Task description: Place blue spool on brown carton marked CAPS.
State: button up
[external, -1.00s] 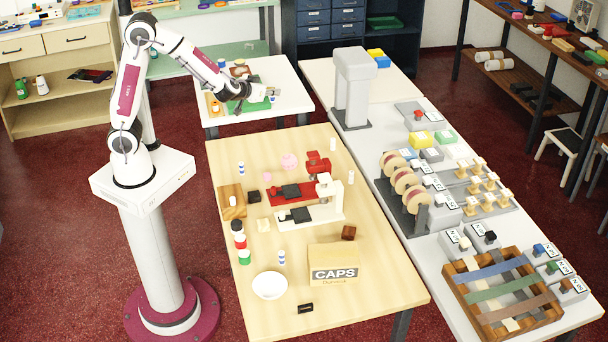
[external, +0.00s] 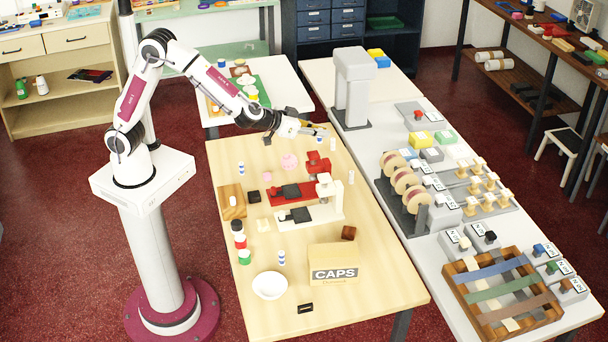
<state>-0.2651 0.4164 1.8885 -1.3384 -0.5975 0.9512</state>
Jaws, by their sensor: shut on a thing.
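My gripper (external: 321,133) is over the far end of the wooden table, above and behind the red machine. It is shut on a small blue and white spool (external: 319,139), which is partly hidden by the fingers. The brown carton marked CAPS (external: 334,278) stands at the near right part of the same table, well apart from my gripper. Its top (external: 333,251) looks bare.
Two similar blue and white pieces stand on the table, one far left (external: 241,168) and one near the white bowl (external: 270,285). A red machine (external: 318,165) and a white machine (external: 322,208) stand between my gripper and the carton.

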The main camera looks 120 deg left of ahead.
jog(key=w+d+m+t+h, duration=0.3)
jog(key=w+d+m, duration=0.1)
jog(key=w+d, duration=1.05)
jog(key=m+t+h, duration=0.2)
jog(key=m+h, duration=0.1)
send_over(324, 256)
jog(key=shift+d+f, duration=0.1)
jog(key=shift+f, duration=2.4)
jog(key=shift+f, duration=0.1)
jog(key=shift+f, duration=3.05)
jog(key=shift+f, duration=1.85)
jog(key=shift+f, duration=0.1)
